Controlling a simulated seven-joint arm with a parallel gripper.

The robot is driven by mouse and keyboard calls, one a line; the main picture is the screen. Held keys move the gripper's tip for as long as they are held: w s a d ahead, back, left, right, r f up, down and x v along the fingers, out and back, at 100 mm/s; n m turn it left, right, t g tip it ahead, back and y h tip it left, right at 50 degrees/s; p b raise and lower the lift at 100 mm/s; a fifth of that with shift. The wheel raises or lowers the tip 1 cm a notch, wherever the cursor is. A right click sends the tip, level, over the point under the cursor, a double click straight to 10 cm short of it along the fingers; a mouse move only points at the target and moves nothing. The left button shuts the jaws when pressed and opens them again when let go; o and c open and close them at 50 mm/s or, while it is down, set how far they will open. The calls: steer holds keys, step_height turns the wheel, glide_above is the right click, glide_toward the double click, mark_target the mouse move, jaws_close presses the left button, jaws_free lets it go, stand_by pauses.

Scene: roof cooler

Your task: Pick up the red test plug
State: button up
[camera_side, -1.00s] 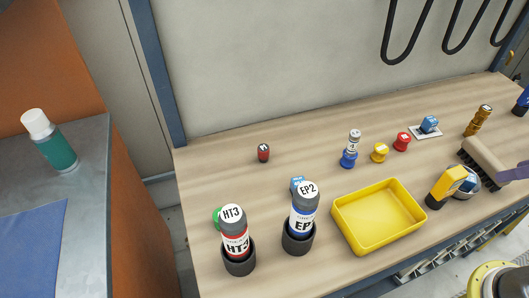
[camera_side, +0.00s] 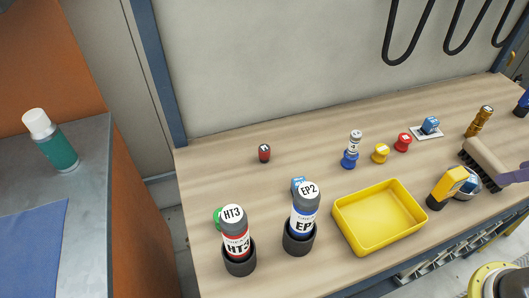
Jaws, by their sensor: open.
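A small red plug (camera_side: 402,143) with a pale mark on top stands on the wooden bench, right of a yellow plug (camera_side: 380,153) of similar shape. A blue plug (camera_side: 348,161) stands left of the yellow one, with a grey-and-white piece (camera_side: 355,142) at its upper end. Another small red piece with a dark top (camera_side: 264,153) stands alone farther left. The pictures do not show for certain which red piece is the test plug. My gripper is not in view.
A yellow tray (camera_side: 340,225) sits empty at the front. Two tall cans, HT3 (camera_side: 236,232) and EP2 (camera_side: 304,214), stand in dark holders to its left. A brush (camera_side: 487,163) lies at the right. The bench's back left is mostly clear.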

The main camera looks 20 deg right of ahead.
steer(key=w+a+r+n+y, duration=0.1)
steer(key=w+a+r+n, duration=0.15)
steer(key=w+r, duration=0.35)
steer(key=w+a+r+n, duration=0.2)
steer(key=w+r+n, duration=0.2)
steer(key=w+r, duration=0.15)
steer(key=n+g+y, duration=0.2)
steer(key=n+g, duration=0.2)
steer(key=n, duration=0.3)
glide_above(265, 148)
steer(key=d, duration=0.1)
step_height(265, 148, down, 25)
steer(key=shift+r, duration=0.2)
steer(key=shift+s+d+x, duration=0.1)
steer(key=shift+s+x, duration=0.05)
steer(key=shift+x, duration=1.35)
steer(key=shift+s+d+x, duration=0.15)
steer(key=shift+x, duration=1.35)
steer(key=shift+f, duration=0.1)
jaws_close()
